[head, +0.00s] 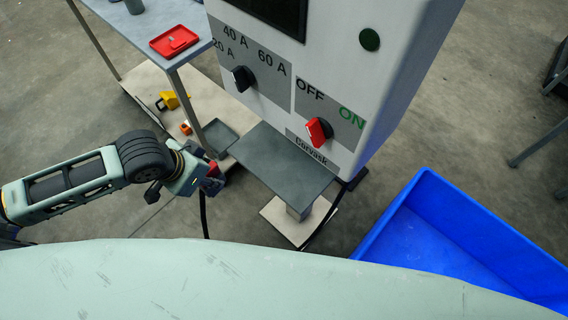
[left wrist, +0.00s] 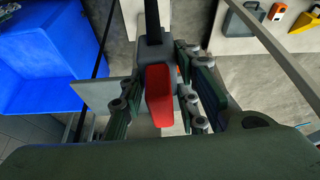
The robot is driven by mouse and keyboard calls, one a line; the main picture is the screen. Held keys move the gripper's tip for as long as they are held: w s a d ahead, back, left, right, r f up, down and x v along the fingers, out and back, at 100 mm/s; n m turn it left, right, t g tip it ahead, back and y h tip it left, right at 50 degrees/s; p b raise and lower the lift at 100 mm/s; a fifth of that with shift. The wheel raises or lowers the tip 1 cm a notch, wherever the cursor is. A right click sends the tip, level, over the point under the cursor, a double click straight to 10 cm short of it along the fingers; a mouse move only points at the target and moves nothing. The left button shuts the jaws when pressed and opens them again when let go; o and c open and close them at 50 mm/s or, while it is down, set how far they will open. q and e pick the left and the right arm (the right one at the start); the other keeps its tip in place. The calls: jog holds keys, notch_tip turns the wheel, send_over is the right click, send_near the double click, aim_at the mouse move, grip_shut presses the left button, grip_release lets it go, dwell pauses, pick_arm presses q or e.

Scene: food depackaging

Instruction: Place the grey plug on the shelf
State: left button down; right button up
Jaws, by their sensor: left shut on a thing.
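My left gripper (head: 212,180) is left of the small dark grey shelf (head: 270,158) that juts out below the panel of the white cabinet. In the left wrist view its fingers (left wrist: 160,95) are closed on the grey plug (left wrist: 153,48), which has a red part on its near side and a black cable. In the head view the plug is mostly hidden by the gripper, and the black cable hangs below. The plug is apart from the shelf, which shows as a pale plate in the left wrist view (left wrist: 92,94). My right gripper is not in view.
The cabinet (head: 375,85) has a black knob (head: 243,78) and a red knob (head: 318,130) pointing between OFF and ON. A blue bin (head: 425,190) stands at right. A table (head: 150,25) bears a red tray (head: 174,41). The shelf top is clear.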

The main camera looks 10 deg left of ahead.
pick_arm(q)
jog(key=shift+s+a+f+m, duration=0.3)
jog(key=shift+s+a+f, duration=0.3)
jog(key=shift+a, duration=0.1)
jog(key=shift+w+d+r, duration=0.15)
jog(key=shift+w+d, duration=0.65)
jog(key=shift+w, duration=0.3)
jog(key=w+d, duration=0.2)
jog(key=w, duration=0.1)
jog(key=w+d+p, duration=0.1)
jog(key=w+d, duration=0.1)
jog(key=w, duration=0.1)
jog(key=w+d, duration=0.2)
jog(key=w, duration=0.1)
jog(key=shift+w+d+p, duration=0.3)
jog(key=shift+w, duration=0.2)
jog(key=w+d, duration=0.2)
jog(key=w, duration=0.1)
jog(key=shift+f+p, duration=0.35)
jog(key=shift+f, duration=0.55)
jog(key=shift+s+a, duration=0.1)
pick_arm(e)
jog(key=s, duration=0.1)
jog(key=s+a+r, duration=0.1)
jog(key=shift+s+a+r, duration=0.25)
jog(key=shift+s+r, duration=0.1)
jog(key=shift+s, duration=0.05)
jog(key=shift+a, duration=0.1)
